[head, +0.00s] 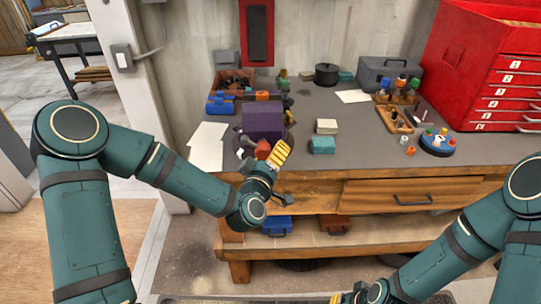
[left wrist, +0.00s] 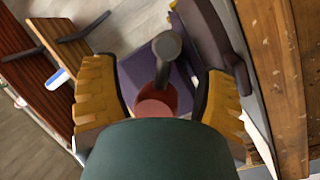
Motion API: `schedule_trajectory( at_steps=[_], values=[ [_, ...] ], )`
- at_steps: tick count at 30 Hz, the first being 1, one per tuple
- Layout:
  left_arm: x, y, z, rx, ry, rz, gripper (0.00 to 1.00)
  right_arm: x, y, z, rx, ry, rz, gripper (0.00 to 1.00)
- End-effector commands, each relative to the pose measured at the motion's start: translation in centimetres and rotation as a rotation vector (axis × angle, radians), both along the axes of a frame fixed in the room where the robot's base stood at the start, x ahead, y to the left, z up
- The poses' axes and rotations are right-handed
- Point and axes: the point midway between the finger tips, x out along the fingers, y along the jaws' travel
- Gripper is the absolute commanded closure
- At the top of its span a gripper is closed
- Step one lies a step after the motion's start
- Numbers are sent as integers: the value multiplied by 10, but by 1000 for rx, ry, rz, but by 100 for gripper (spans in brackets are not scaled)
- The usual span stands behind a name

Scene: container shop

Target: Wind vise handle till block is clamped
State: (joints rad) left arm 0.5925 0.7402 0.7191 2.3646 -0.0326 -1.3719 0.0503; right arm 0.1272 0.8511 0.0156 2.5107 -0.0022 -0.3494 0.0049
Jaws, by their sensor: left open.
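The purple vise (head: 263,117) stands at the front of the workbench in the head view. Its red screw hub (head: 263,148) faces me; the hub also shows in the left wrist view (left wrist: 157,101) with a grey handle knob (left wrist: 167,46) above it. My left gripper (head: 274,151) is open at the vise front, its yellow fingers on either side of the hub and handle in the left wrist view. I cannot tell whether they touch. The block in the jaws cannot be made out. My right gripper (head: 351,296) shows only partly at the bottom edge.
A beige block (head: 327,126) and a teal block (head: 322,146) lie right of the vise. White papers (head: 207,147) lie left of it. Bins (head: 232,82) stand behind. A blue round holder (head: 437,146) and red drawer cabinet (head: 500,90) are at the right.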

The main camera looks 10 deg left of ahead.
Motion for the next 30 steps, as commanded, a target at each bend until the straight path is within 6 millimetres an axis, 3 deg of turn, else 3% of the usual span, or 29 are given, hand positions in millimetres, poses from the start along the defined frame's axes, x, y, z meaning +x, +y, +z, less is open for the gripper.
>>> schedule_trajectory(
  at_steps=[4, 9, 10, 11, 30],
  values=[
    [0, 0, 0, 0, 0, 0, 26, 0, 0, 0, 0, 0, 0, 100],
    [0, 0, 0, 0, 0, 0, 86, 0, 0, 0, 0, 0, 0, 100],
    [0, 0, 0, 0, 0, 0, 96, 0, 0, 0, 0, 0, 0, 100],
    [0, 0, 0, 0, 0, 0, 100, 0, 0, 0, 0, 0, 0, 100],
    [1, 2, 4, 8, -12, 6, 100, 0, 0, 0, 0, 0, 0, 100]
  ],
)
